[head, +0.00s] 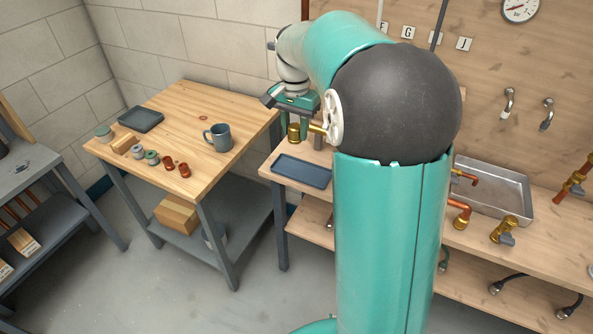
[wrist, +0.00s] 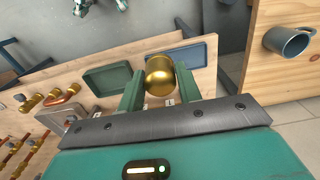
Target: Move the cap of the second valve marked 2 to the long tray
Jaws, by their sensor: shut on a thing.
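My gripper (head: 293,126) is shut on a brass cap (head: 293,134), held in the air above the workbench. In the wrist view the cap (wrist: 159,78) sits between the two green fingers of my gripper (wrist: 159,82). A dark blue tray (head: 302,171) lies on the left end of the workbench; it also shows in the wrist view (wrist: 195,53), partly behind the cap. It looks like the longer tray. A green tray (wrist: 105,78) lies beside it. The cap is apart from both trays. I cannot make out any mark 2.
A wooden table (head: 205,115) at the left holds a blue mug (head: 218,137), a dark tray (head: 141,119) and several small parts. A metal basin (head: 497,190) and brass and copper fittings (head: 504,230) are at the right. My arm hides the middle of the workbench.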

